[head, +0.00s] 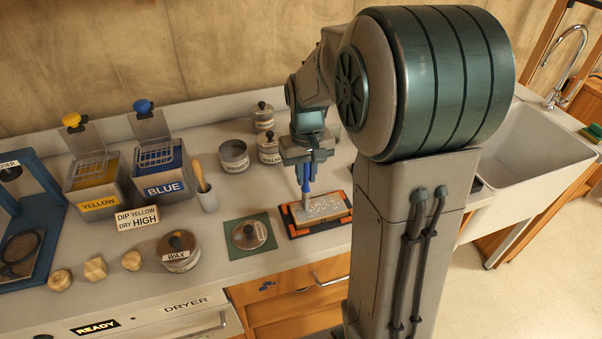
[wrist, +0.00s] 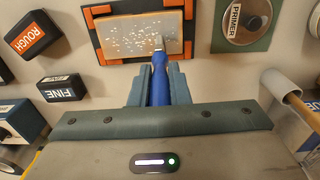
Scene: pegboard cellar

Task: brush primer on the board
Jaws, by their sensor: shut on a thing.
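My gripper (head: 307,172) is shut on a blue-handled brush (head: 306,187), which also shows in the wrist view (wrist: 158,84). The brush points down and its tip is over the board (head: 322,209), seeming to touch it near its edge in the wrist view. The board (wrist: 120,38) is tan-grey with scattered white specks. It lies in a dark holder with orange corners (head: 290,225).
Yellow (head: 96,190) and blue (head: 165,180) dip tanks stand at the back left. A wax tin (head: 179,252) and several wooden pieces lie in front. ROUGH (wrist: 32,38) and FINE (wrist: 61,88) blocks lie beside the holder in the wrist view. A sink (head: 515,140) is at the right.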

